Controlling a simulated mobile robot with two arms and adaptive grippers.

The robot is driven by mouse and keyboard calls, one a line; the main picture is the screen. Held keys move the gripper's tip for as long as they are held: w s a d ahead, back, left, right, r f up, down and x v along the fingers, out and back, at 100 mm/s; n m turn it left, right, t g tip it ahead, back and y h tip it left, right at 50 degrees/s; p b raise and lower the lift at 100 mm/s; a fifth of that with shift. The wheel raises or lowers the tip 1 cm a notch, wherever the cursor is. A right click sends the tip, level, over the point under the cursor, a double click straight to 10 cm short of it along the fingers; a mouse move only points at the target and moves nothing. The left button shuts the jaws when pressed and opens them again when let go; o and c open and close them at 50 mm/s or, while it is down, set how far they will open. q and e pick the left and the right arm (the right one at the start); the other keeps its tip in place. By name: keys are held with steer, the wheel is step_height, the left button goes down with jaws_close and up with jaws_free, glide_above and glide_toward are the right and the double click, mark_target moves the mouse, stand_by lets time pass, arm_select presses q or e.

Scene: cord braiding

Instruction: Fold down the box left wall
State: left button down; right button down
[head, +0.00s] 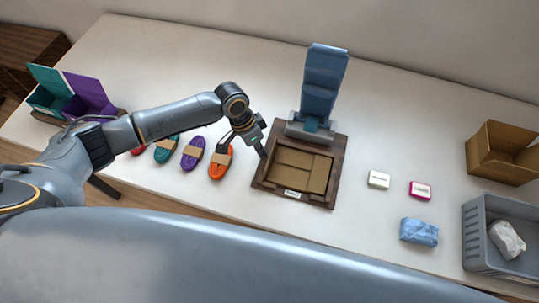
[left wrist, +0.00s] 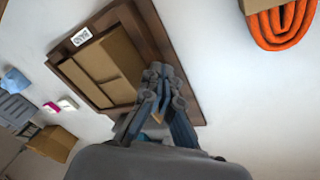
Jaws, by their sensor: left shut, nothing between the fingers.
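A brown cardboard box (head: 292,181) lies in a dark wooden frame (head: 331,186) with a small white label on its front edge. Its panels look low and nearly flat, with seams between them. It also shows in the left wrist view (left wrist: 103,62). My left gripper (head: 262,153) is shut and empty, pointing down at the left side of the frame, close to the cardboard's left edge. In the left wrist view the gripper's fingertips (left wrist: 160,72) are together over that edge; contact cannot be told. My right gripper is not in view.
A tall blue panel (head: 324,82) stands behind the frame. Orange (head: 221,162), purple (head: 193,153) and teal (head: 166,149) cord bundles lie left of it. A white block (head: 378,180), pink block (head: 420,190) and blue packet (head: 419,232) lie right, before a grey crate (head: 483,251) and open carton (head: 488,165).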

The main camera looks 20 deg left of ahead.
arm_select(q)
steer(key=shift+d, duration=0.15)
steer(key=shift+d+p, duration=0.35)
steer(key=shift+d, duration=0.3)
